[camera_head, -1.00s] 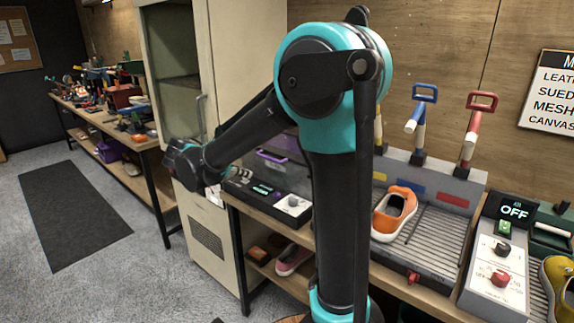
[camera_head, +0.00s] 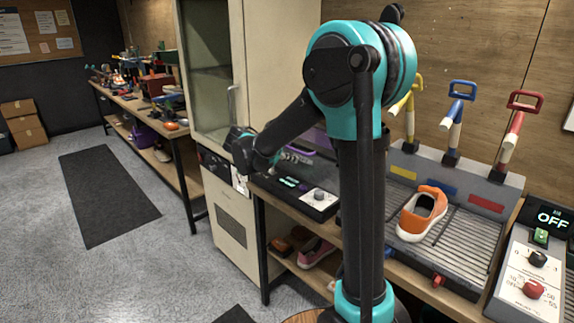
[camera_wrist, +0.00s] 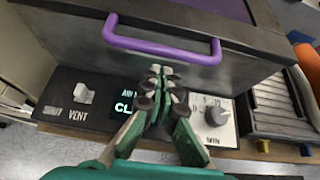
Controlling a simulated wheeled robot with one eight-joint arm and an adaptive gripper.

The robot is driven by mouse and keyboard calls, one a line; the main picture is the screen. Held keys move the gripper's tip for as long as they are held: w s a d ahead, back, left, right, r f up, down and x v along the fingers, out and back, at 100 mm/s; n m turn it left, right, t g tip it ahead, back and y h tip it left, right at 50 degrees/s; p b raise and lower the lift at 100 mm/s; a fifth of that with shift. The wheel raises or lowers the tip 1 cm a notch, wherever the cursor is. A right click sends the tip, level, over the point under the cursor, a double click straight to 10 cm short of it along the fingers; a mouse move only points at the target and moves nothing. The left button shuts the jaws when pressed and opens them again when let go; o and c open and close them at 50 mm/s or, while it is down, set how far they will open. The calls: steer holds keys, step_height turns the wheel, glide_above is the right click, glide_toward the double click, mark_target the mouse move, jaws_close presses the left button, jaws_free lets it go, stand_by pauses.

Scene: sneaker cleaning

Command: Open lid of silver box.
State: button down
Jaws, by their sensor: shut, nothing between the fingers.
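A grey box with a purple bar handle (camera_wrist: 162,49) on its front fills the top of the wrist view; the lid looks shut. In the head view the box is mostly hidden behind my arm, with only its control panel (camera_head: 322,198) and a bit of purple showing clearly. My gripper (camera_wrist: 160,84) is shut and empty. Its fingertips are below the handle in the wrist view, over the panel's lit display, and seem apart from the handle. In the head view my gripper (camera_head: 240,152) is left of the panel.
The panel has a vent switch (camera_wrist: 84,93) and a round knob (camera_wrist: 216,116). Right of the box is a grated tray (camera_head: 455,247) with an orange shoe (camera_head: 422,214) and several upright brushes behind. A tall cabinet (camera_head: 268,62) stands close behind my gripper. Open floor lies left.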

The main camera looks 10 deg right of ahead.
steer(key=shift+d+r, duration=0.1)
steer(key=shift+r, duration=0.5)
steer(key=shift+r, duration=0.15)
